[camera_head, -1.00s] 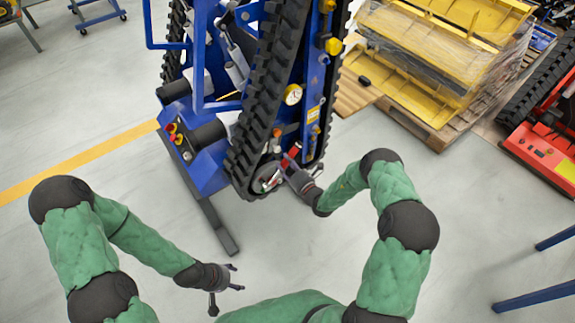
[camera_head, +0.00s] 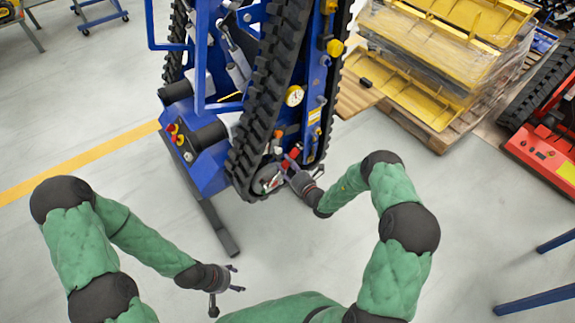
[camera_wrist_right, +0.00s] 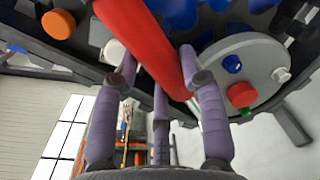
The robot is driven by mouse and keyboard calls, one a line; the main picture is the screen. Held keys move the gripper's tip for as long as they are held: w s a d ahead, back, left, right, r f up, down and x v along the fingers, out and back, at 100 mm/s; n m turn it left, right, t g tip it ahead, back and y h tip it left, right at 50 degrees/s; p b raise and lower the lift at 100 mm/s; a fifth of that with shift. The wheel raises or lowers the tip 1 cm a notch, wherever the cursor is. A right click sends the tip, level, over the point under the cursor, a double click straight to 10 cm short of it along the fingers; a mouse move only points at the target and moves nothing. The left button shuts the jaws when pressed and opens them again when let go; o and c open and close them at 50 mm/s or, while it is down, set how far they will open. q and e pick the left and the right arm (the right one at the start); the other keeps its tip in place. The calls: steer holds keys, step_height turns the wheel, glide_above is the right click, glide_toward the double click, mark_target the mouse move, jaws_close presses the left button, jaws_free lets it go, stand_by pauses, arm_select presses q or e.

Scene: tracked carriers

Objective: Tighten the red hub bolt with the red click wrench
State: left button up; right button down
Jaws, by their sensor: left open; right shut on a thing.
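My right gripper (camera_head: 291,174) is shut on the red click wrench (camera_wrist_right: 143,38) at the lower end of the blue carrier. In the right wrist view, the wrench's red shaft runs from the top left down between the purple fingers (camera_wrist_right: 160,100). Its ends are cut off or hidden there. The grey hub disc (camera_wrist_right: 255,58) is to the right of the fingers. The red hub bolt (camera_wrist_right: 240,95) shows on the disc with a green part below it, and the visible wrench shaft lies left of it, apart. My left gripper (camera_head: 228,285) is open and empty, low above the floor.
Blue (camera_wrist_right: 232,64) and pale (camera_wrist_right: 281,74) bolts are also on the disc. The carrier's black track (camera_head: 262,100) rises beside the hub. A pallet of yellow parts (camera_head: 425,75) and a red machine (camera_head: 545,150) stand to the right. The floor around my left gripper is clear.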

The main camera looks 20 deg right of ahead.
steer(key=shift+w+d+f+m+b, duration=0.2)
steer(key=shift+d+f+m+b, duration=0.2)
steer(key=shift+d+f+m, duration=0.1)
steer(key=shift+w+d+f+m+b, duration=0.15)
steer(key=shift+d+f+m+b, duration=0.25)
steer(key=shift+m, duration=0.2)
steer(key=shift+f, duration=0.1)
steer(key=shift+w+d+f+m+b, duration=0.15)
steer(key=shift+d+f+m+b, duration=0.15)
steer(key=shift+f+m+b, duration=0.25)
steer(key=shift+f, duration=0.1)
stand_by(0.3)
steer(key=shift+w+d+f+m+b, duration=0.1)
steer(key=shift+d+f+m+b, duration=0.25)
steer(key=shift+f+m+b, duration=0.15)
steer(key=shift+y, duration=0.3)
